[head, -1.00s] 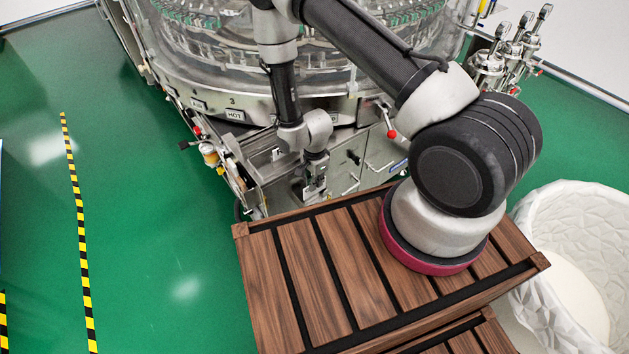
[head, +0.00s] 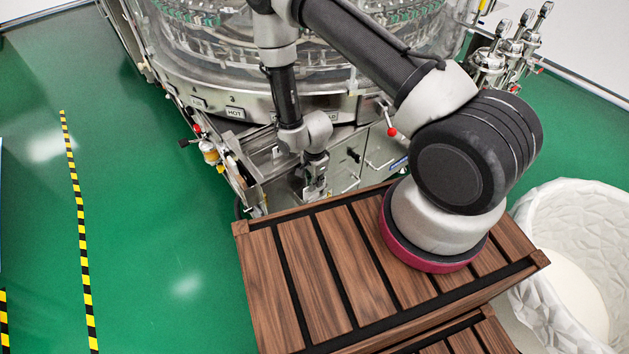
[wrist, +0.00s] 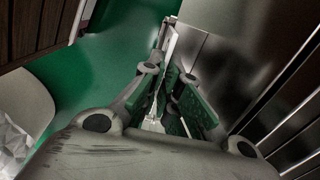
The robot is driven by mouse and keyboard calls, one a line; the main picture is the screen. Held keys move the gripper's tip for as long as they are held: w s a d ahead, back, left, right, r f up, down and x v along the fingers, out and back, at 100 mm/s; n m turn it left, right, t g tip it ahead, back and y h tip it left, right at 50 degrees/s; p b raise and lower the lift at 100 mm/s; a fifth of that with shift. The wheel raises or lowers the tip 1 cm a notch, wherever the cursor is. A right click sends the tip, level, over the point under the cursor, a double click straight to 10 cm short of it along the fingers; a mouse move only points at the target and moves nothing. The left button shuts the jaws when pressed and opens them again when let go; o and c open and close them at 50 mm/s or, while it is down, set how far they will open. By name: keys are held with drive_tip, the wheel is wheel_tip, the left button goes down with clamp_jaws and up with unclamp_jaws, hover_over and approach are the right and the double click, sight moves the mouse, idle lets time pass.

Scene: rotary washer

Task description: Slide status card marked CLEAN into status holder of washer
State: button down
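My gripper (wrist: 162,105) points toward the washer's metal side in the wrist view. Its fingers have green pads and close on a thin pale strip, seen nearly edge-on, which looks like the status card (wrist: 168,48). Its marking cannot be read. In the head view my gripper (head: 313,186) is low beside the front of the washer (head: 345,165), just beyond the wooden platform, and the card cannot be made out there. The status holder cannot be clearly picked out in either view.
The slatted wooden platform (head: 285,285) stands in front of the washer. A lined white bin (head: 535,225) is at right. A red-tipped lever (head: 390,130) and metal brackets (head: 235,165) jut from the washer. The green floor (head: 150,220) at left is clear.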

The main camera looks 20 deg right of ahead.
drive_tip(key=shift+f, duration=0.7)
idle(0.5)
drive_tip(key=c, duration=1.6)
unclamp_jaws()
drive_tip(key=shift+o, duration=0.6)
drive_tip(key=o, duration=0.3)
drive_tip(key=shift+r, duration=4)
